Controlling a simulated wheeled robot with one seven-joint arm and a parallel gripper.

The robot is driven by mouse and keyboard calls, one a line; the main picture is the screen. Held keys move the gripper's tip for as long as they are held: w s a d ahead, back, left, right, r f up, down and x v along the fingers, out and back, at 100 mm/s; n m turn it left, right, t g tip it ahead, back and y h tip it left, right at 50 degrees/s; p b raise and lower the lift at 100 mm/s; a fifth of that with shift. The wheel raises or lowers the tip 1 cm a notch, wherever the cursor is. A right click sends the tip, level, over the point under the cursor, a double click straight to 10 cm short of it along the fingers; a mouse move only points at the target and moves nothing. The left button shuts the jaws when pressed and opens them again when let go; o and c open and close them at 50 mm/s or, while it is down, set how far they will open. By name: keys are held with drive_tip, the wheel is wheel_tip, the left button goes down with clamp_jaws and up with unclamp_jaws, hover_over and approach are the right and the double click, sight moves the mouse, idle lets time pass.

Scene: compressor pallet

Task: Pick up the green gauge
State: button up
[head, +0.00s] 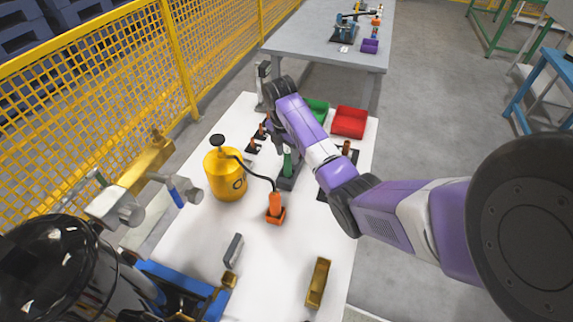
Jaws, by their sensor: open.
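The green gauge (288,164) is a slim green upright piece standing in a dark base (288,182) near the middle of the white table. My gripper (275,148) is open and hangs from my bent purple arm, pointing down, just above and to the left of the gauge. The fingers are small and dark here, and I cannot tell whether they touch the gauge. Part of the area right of the gauge is hidden by my arm.
A yellow canister (226,178) stands left of the gauge, its black hose running to an orange piece (275,206) in front. A green bin (318,110) and a red bin (349,122) sit behind. A brass block (318,283) lies at the front. The table's front middle is mostly clear.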

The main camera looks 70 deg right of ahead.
sight(288, 163)
drive_tip(key=f, duration=0.4)
drive_tip(key=d+f, duration=0.1)
drive_tip(key=shift+w+f+p, duration=0.1)
drive_tip(key=shift+f+p, duration=0.25)
drive_tip(key=shift+f, duration=0.05)
drive_tip(key=shift+c, duration=0.2)
clamp_jaws()
